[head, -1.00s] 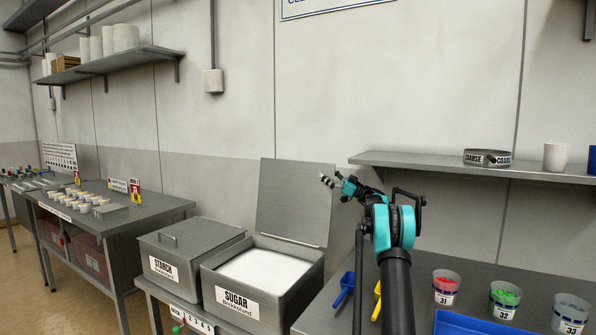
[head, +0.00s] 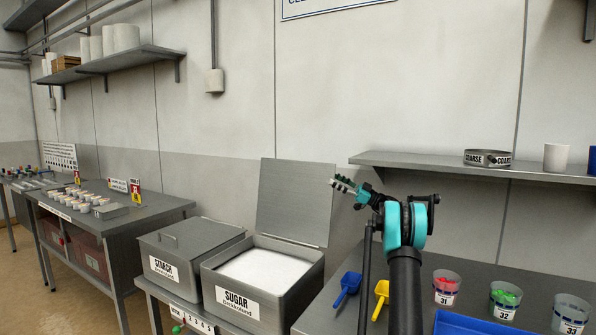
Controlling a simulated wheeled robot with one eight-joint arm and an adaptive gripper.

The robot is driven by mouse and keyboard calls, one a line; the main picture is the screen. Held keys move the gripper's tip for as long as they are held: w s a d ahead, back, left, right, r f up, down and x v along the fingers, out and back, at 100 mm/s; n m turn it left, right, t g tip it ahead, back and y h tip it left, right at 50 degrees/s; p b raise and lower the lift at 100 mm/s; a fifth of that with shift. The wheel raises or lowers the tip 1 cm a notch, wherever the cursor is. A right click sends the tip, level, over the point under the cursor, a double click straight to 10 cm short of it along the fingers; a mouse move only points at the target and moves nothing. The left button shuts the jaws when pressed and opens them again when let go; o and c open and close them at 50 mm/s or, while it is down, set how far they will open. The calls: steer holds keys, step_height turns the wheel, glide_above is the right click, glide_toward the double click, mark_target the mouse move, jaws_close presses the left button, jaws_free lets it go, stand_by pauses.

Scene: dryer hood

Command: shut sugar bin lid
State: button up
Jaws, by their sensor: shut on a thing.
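The sugar bin (head: 302,293) is a grey metal box labelled SUGAR, full of white sugar (head: 265,271). Its lid (head: 293,208) stands open, raised at the back of the bin and leaning slightly back. My gripper (head: 336,183) is at the lid's upper right edge, with its fingers together. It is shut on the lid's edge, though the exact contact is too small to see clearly.
The starch bin (head: 205,243), lid shut, stands left of the sugar bin. A blue scoop (head: 348,286), a yellow scoop (head: 381,294) and numbered cups (head: 446,287) lie to the right. A wall shelf (head: 430,163) holds a sieve (head: 487,158).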

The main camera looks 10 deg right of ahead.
steer(key=s+v, duration=0.2)
steer(key=v, duration=0.9)
steer(key=shift+s+a, duration=0.25)
steer(key=shift+s, duration=0.05)
stand_by(0.6)
steer(key=shift+d, duration=0.1)
steer(key=v, duration=1.2)
